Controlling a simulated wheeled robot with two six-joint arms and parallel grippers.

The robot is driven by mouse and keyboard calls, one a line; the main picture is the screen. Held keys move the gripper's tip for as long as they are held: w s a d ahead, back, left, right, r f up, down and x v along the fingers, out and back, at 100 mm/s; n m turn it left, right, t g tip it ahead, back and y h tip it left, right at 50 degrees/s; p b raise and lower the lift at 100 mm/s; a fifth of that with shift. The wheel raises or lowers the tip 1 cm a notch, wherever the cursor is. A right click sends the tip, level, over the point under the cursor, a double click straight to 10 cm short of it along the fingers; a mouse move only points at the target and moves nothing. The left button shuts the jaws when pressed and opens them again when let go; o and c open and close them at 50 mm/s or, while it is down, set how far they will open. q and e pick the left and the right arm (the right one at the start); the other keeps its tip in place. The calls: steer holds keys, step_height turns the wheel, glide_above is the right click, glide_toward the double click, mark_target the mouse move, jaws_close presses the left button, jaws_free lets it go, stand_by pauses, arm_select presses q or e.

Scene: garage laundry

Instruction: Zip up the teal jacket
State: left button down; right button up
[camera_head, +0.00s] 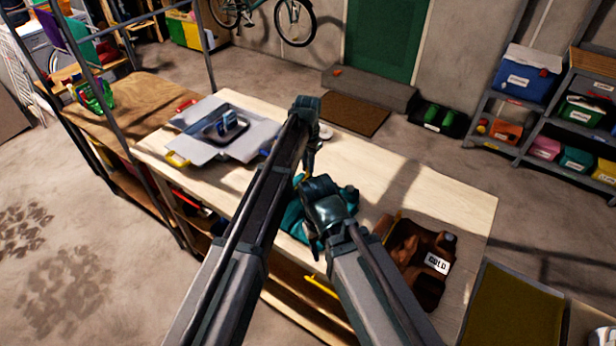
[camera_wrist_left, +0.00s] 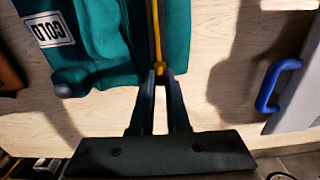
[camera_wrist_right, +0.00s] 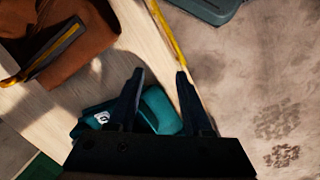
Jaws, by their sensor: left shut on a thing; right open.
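The teal jacket (camera_head: 292,222) lies on the pale wooden workbench, partly hidden behind my arms in the head view. In the left wrist view the jacket (camera_wrist_left: 160,50) shows a white label and a yellow zipper strip (camera_wrist_left: 156,30) along its edge. My left gripper (camera_wrist_left: 160,76) is shut at the lower end of the strip, on a small yellow-orange piece that looks like the zipper pull. My right gripper (camera_wrist_right: 159,75) is open and empty, with part of the teal jacket (camera_wrist_right: 160,105) showing between and behind its fingers; contact cannot be told.
A brown garment (camera_head: 418,262) with a label lies right of the jacket. An open grey case (camera_head: 190,150) sits at the bench's left; a blue handle (camera_wrist_left: 275,85) shows near my left gripper. A yellow bar (camera_wrist_right: 168,35) runs by the bench edge. Bare bench (camera_head: 400,190) lies behind the brown garment.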

arm_select(q)
steer(key=shift+a, duration=0.2)
arm_select(e)
steer(key=shift+a, duration=0.15)
arm_select(q)
steer(key=c, duration=0.9)
jaws_free()
step_height(320, 180, up, 14)
steer(key=p, duration=1.4)
steer(key=shift+f, duration=0.1)
arm_select(e)
step_height(320, 180, up, 14)
steer(key=shift+f, duration=0.1)
